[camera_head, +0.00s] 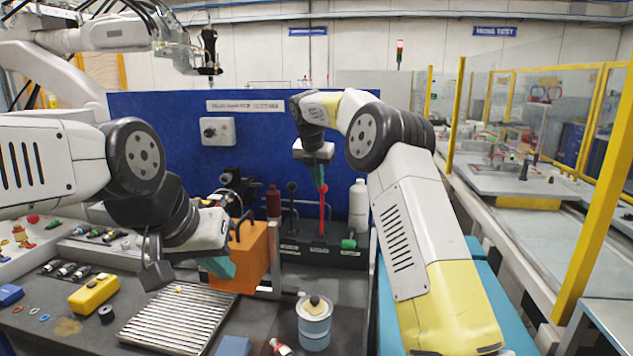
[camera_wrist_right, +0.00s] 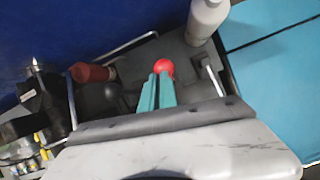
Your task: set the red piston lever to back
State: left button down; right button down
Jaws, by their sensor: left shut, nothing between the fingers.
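The red piston lever (camera_head: 322,212) stands about upright in a dark lever base at the bench's back, between a black lever (camera_head: 291,205) and a green-knobbed one (camera_head: 348,244). My right gripper (camera_head: 319,183) is directly above it, its teal fingers pointing down at the red knob. In the right wrist view the red knob (camera_wrist_right: 164,67) is at the tips of my right gripper's (camera_wrist_right: 158,76) fingers. The fingers are close together; whether they grip the knob is unclear. My left gripper (camera_head: 219,267) is shut and empty beside an orange block, well left of the lever.
A white bottle (camera_head: 358,208) stands right of the levers and a dark red bottle (camera_head: 273,202) left. A blue panel (camera_head: 150,130) rises behind. The orange block (camera_head: 252,250), ribbed tray (camera_head: 180,320) and tin (camera_head: 314,328) occupy the front bench.

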jog(key=shift+w+d+f, duration=0.2)
jog(key=shift+d+f, duration=0.25)
jog(key=shift+d, duration=0.05)
jog(key=shift+r, duration=0.1)
jog(key=v, duration=0.8)
jog(key=shift+a+r, duration=0.2)
jog(key=shift+a, duration=0.2)
jog(key=shift+s, duration=0.15)
